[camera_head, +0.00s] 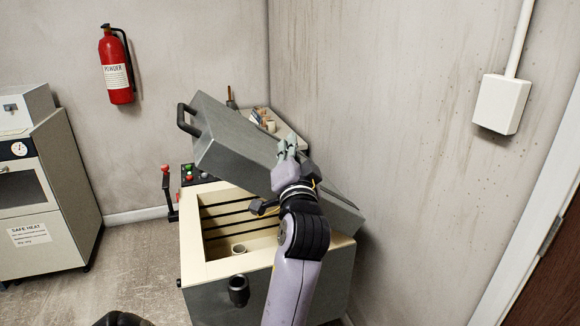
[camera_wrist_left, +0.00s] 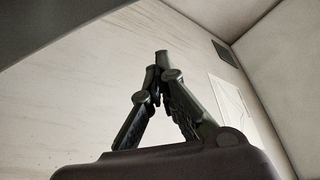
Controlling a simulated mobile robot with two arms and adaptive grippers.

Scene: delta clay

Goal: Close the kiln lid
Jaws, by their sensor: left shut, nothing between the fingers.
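The kiln (camera_head: 270,267) stands in the corner with its grey lid (camera_head: 235,140) raised and tilted. The lid has a dark handle (camera_head: 186,119) at its left end. My right gripper is not in view.
A control panel (camera_head: 196,173) with coloured buttons and a red-knobbed lever (camera_head: 168,190) are left of the kiln. A tray of small items (camera_head: 270,122) is behind the lid. A cabinet (camera_head: 45,200) stands far left. Bare floor (camera_head: 135,265) lies between. The right wall is close.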

